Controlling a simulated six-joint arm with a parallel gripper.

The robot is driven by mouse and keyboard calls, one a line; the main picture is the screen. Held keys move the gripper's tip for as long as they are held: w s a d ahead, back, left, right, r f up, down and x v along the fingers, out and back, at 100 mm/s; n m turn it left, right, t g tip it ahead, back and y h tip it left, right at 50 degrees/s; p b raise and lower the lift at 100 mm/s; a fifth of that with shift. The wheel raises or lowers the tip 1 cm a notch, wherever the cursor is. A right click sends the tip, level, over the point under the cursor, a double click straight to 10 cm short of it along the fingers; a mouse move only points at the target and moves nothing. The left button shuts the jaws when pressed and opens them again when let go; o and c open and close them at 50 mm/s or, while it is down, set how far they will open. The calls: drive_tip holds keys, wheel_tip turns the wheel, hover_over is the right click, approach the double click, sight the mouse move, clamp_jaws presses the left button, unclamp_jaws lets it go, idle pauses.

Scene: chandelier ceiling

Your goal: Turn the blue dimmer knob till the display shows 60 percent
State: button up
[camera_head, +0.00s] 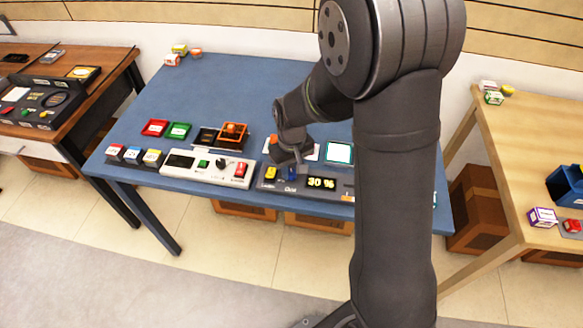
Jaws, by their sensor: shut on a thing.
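A dark grey dimmer panel (268,184) lies near the front edge of the blue table. Its display (321,183) reads 30 % in yellow figures. The blue dimmer knob (291,174) shows just under my gripper (290,166), left of the display, and is partly hidden by the fingers. My gripper points down and is shut on the blue knob. A yellow control (271,173) sits on the same panel, left of the knob.
A white panel (208,168) with green, black and red controls stands directly left of the dimmer panel. My arm covers the table's right part. The back left is mostly clear.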

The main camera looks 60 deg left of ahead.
sight(292, 172)
drive_tip(key=m, duration=0.3)
drive_tip(key=shift+m, duration=2.2)
drive_tip(key=o, duration=1)
wheel_tip(292, 172, up, 18)
drive_tip(key=shift+f, duration=0.25)
